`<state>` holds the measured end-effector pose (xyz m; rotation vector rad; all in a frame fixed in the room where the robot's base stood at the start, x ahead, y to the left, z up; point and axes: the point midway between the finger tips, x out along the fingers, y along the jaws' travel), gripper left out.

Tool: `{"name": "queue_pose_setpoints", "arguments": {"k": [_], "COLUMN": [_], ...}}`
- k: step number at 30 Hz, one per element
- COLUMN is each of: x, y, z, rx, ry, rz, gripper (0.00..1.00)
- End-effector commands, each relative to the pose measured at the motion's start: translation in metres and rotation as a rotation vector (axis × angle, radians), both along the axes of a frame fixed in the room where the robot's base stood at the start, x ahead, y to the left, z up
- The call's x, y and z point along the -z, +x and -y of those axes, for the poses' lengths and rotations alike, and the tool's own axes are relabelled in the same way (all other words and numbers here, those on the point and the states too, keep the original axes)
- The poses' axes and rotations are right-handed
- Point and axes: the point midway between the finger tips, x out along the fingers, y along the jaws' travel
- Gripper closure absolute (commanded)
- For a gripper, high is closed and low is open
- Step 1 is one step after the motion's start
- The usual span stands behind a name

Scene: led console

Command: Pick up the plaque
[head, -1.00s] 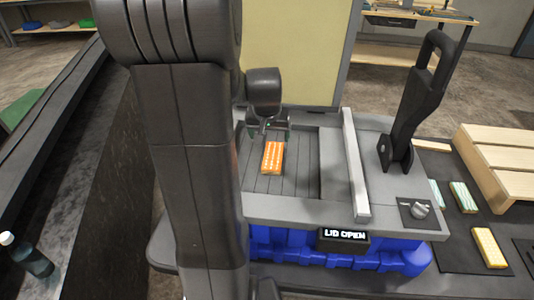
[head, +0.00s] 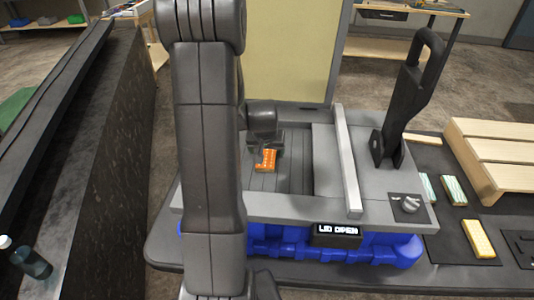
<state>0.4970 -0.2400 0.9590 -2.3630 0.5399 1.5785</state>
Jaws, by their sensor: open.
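The plaque (head: 268,161) is a small orange block with pale markings. It lies on the grey slatted floor of the console's recess (head: 290,180). My gripper (head: 262,152) is open, just above and over the left part of the plaque. The gripper hides some of the plaque, and I cannot tell whether the fingers touch it. The console's display (head: 338,230) reads "LID OPEN".
A metal bar (head: 347,165) crosses the console right of the recess. A tall black lever (head: 405,110) and a knob (head: 409,203) stand further right. Yellow (head: 478,238) and striped blocks (head: 453,190) lie on a dark mat beside a wooden pallet (head: 495,155).

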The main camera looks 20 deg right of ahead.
Motion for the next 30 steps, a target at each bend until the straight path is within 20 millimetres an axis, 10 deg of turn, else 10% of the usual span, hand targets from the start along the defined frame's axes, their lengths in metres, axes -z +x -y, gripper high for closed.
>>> {"name": "queue_pose_setpoints", "arguments": {"k": [10, 18, 30], "x": [0.006, 0.005, -0.007], "y": [0.002, 0.002, 0.003], "z": [0.001, 0.001, 0.001], "rx": [0.0, 0.0, -0.001], "ry": [0.0, 0.0, -0.002], "rz": [0.0, 0.0, 0.003], "gripper": [0.2, 0.7, 0.74]}}
